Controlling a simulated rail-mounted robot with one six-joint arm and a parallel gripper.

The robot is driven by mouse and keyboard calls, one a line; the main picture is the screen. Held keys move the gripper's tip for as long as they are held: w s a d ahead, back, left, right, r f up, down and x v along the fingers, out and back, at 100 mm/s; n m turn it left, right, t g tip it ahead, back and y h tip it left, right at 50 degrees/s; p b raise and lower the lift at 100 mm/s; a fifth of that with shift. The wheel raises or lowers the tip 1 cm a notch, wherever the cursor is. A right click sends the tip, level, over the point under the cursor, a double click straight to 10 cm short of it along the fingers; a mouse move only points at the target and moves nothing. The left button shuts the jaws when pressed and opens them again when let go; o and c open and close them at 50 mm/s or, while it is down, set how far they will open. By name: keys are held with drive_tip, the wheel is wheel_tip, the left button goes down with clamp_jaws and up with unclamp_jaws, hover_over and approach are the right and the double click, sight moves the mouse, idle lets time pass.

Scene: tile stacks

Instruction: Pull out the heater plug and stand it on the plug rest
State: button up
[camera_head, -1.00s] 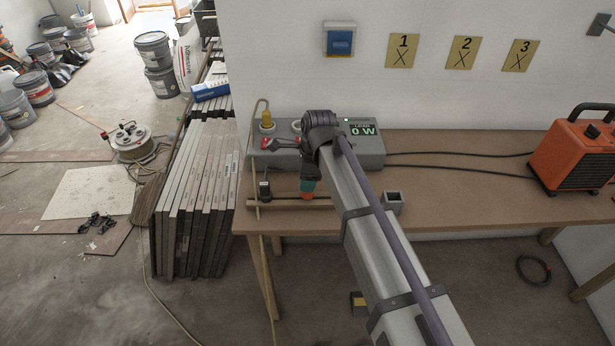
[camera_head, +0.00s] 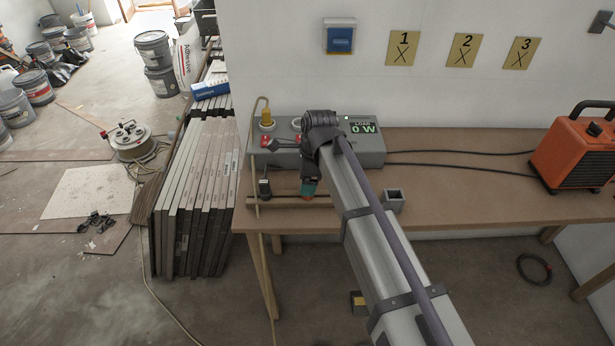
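A grey socket box (camera_head: 372,152) reading 0 W stands at the back of the bench, with a yellow plug (camera_head: 267,119) upright at its left end. A black plug-like piece (camera_head: 264,187) stands at the wooden strip (camera_head: 285,202) in front. A small open-topped grey square holder (camera_head: 393,201), possibly the plug rest, stands right of my arm. My arm's dark wrist covers the middle of the box. My gripper end (camera_head: 308,186) hangs below the wrist, just above the strip. A teal part shows there; I cannot tell whether it is held, or see the fingers. The heater plug cannot be made out for certain.
An orange heater (camera_head: 574,155) stands at the bench's right end, with dark cables (camera_head: 460,154) running left towards the box. A tan cord (camera_head: 256,150) rises beside the yellow plug. Stacked tiles (camera_head: 198,200) stand left of the bench (camera_head: 470,200). The bench between holder and heater is clear.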

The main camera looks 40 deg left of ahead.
drive_tip(key=r+p, duration=0.6)
drive_tip(key=shift+w+d, duration=0.25)
drive_tip(key=shift+d, duration=0.15)
drive_tip(key=shift+r, duration=0.1)
wheel_tip(320, 180, up, 10)
drive_tip(key=d+p, duration=0.1)
drive_tip(key=p, duration=0.9)
drive_tip(key=shift+w+d+r+p, duration=0.15)
drive_tip(key=shift+w+r+p, duration=0.1)
drive_tip(key=shift+w+p, duration=0.15)
